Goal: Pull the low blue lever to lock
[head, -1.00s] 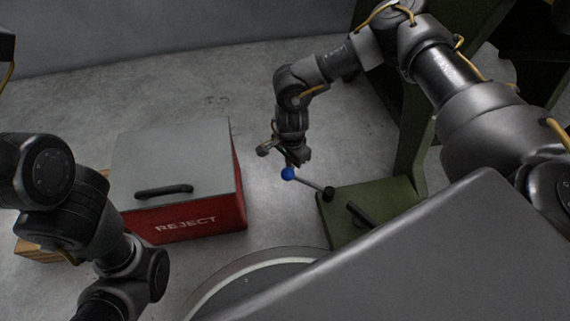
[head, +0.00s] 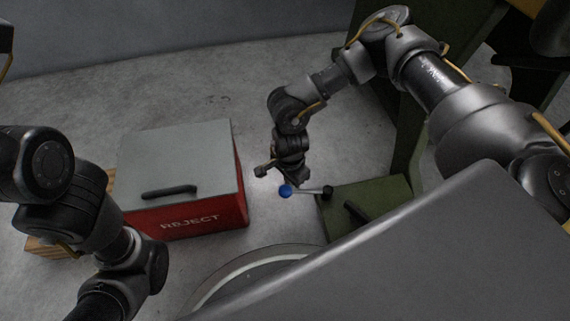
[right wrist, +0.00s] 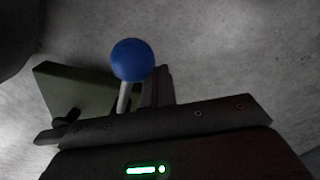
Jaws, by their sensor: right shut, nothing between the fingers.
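The low lever has a blue ball knob (head: 285,191) on a thin grey rod (head: 309,191). Its dark pivot sits at the left edge of a green housing (head: 372,196). The rod lies nearly level across the head picture. My right gripper (head: 300,182) is shut and empty, pointing down beside the rod, just behind the knob. In the right wrist view the knob (right wrist: 132,60) and rod stand just left of the dark fingers (right wrist: 163,86); I cannot tell whether they touch. My left gripper is out of the picture.
A red box with a grey lid (head: 180,165), marked REJECT, stands left of the lever on wood. A black handle (head: 355,212) lies on the green housing. A round pale-rimmed edge (head: 230,277) is in front. Bare concrete floor lies between box and lever.

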